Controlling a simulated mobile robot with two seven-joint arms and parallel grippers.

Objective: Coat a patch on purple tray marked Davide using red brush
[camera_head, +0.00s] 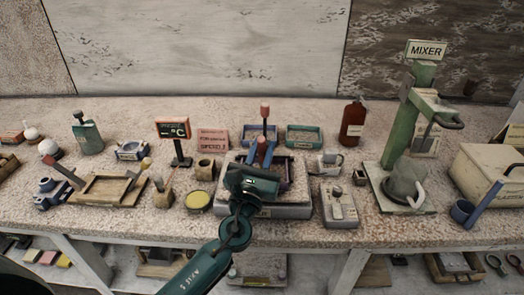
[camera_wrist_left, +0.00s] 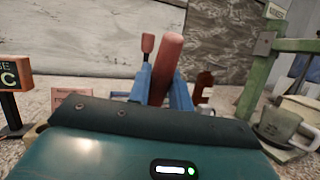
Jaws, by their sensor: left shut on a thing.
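My left gripper (camera_head: 258,172) is over the grey box-shaped device at the middle of the bench. It is shut on an upright red handle (camera_head: 262,151), which also stands between the blue fingers in the left wrist view (camera_wrist_left: 167,58). This looks like the red brush; its lower end is hidden by the gripper. A dark, purplish tray (camera_head: 288,168) lies on the device, partly behind the gripper. I cannot read a name on it. A blue tray (camera_head: 252,134) and a teal tray (camera_head: 305,136) stand behind. My right gripper is not in view.
A second red-tipped handle (camera_head: 265,110) stands behind the held one. A sign on a post (camera_head: 173,130), small pots and a yellow-topped tin (camera_head: 198,201) are to the left. A brown bottle (camera_head: 353,122) and the green mixer (camera_head: 402,130) are to the right.

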